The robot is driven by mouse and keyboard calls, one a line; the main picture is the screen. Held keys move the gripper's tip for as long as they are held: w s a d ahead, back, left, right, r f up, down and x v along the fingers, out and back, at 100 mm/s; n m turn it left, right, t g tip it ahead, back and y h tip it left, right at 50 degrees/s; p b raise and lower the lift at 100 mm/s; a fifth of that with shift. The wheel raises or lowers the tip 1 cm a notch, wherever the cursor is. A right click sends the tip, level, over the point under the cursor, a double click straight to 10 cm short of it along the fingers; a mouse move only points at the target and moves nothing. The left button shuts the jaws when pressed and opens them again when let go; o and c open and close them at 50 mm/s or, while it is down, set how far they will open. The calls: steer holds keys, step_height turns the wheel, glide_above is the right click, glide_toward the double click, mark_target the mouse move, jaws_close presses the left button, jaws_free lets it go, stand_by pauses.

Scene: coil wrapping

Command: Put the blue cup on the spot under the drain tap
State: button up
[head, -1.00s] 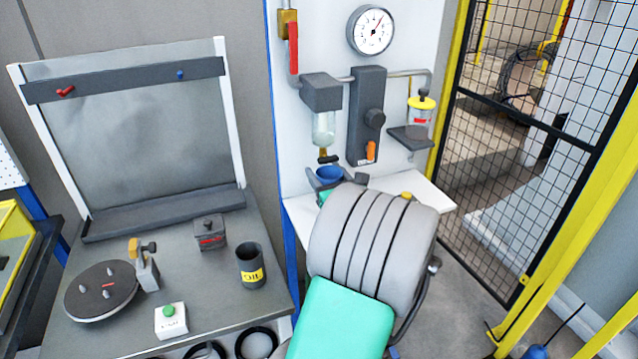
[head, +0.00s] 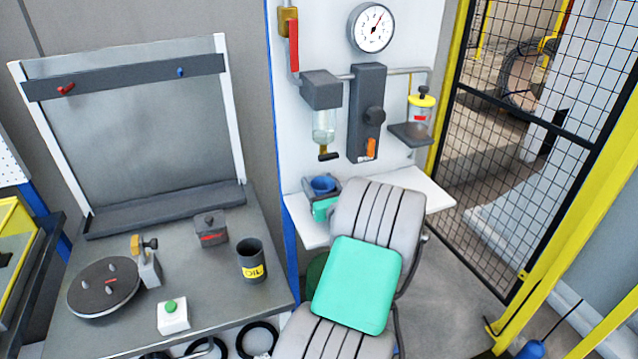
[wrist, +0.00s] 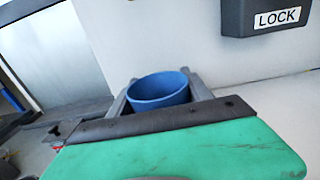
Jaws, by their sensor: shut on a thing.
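The blue cup (head: 323,186) is held in my gripper (head: 322,189) over the white shelf (head: 310,235); it also shows between the dark fingers in the wrist view (wrist: 158,90). Its mouth faces upward, slightly tilted in the wrist view. The drain tap (head: 329,156) is the black handle below the clear bowl (head: 323,128) on the wall panel. In the head view the cup appears below the tap, a little to the left, with a gap between them. I cannot tell whether the cup touches the shelf. The spot under the tap is not visible, and my arm covers part of the shelf.
A yellow-topped oiler (head: 421,112) sits on a small bracket to the right. A LOCK-labelled block (wrist: 270,18) is near the upper right in the wrist view. The shelf's right end (head: 425,190) is clear.

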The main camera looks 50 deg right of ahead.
steer(key=o, duration=1.3)
steer(key=shift+r, duration=0.25)
steer(key=b+v, duration=0.2)
steer(key=v, duration=0.9)
steer(key=shift+s+a+f, duration=0.15)
steer(key=shift+s, duration=0.15)
steer(key=shift+s+a, duration=0.1)
steer(key=shift+a, duration=0.05)
